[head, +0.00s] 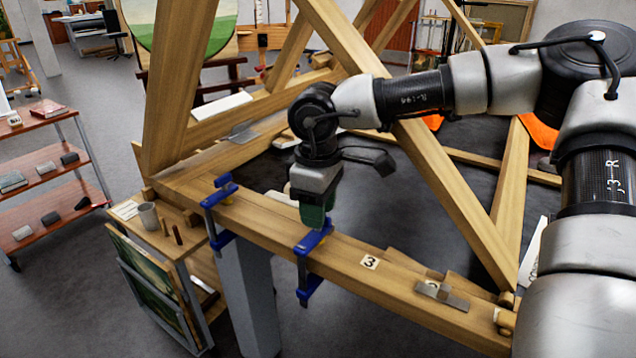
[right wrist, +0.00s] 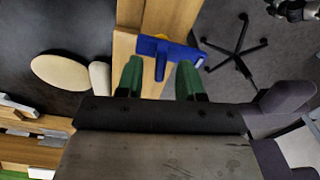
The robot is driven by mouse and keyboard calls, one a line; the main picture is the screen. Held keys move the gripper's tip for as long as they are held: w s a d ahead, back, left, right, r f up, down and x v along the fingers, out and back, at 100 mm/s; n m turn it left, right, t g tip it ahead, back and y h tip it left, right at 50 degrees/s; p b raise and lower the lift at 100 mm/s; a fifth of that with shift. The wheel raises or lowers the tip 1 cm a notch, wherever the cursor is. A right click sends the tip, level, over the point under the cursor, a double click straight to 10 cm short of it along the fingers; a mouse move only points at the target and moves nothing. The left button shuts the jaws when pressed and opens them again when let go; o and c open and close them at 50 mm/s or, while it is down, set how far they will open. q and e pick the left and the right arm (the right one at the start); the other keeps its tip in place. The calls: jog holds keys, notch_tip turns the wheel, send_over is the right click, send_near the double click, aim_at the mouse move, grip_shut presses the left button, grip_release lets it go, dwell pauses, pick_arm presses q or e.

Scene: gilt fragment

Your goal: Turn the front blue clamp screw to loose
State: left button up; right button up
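Two blue clamps grip the front wooden beam (head: 352,268). The nearer blue clamp (head: 303,278) sits directly below my right gripper (head: 312,217), whose green fingers point down at its top. In the right wrist view the clamp's blue bar (right wrist: 186,54) shows just beyond the fingertips (right wrist: 159,68). The fingers are apart, and a short blue stem of the clamp lies in the gap between them. I cannot tell whether they touch it. The other blue clamp (head: 210,215) is farther left on the beam, clear of the gripper. My left gripper is out of view.
Slanted wooden beams (head: 455,190) rise behind and right of my right arm. A metal plate (head: 442,295) and a number tag (head: 370,262) lie on the front beam. A grey cup (head: 148,215) stands on a side bench at left. A red shelf (head: 45,175) is farther left.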

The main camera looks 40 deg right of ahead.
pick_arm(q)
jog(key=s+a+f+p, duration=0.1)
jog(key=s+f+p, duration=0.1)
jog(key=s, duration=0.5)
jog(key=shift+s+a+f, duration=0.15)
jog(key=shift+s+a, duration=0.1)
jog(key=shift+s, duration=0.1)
pick_arm(e)
notch_tip(320, 180, up, 10)
jog(key=shift+o, duration=0.4)
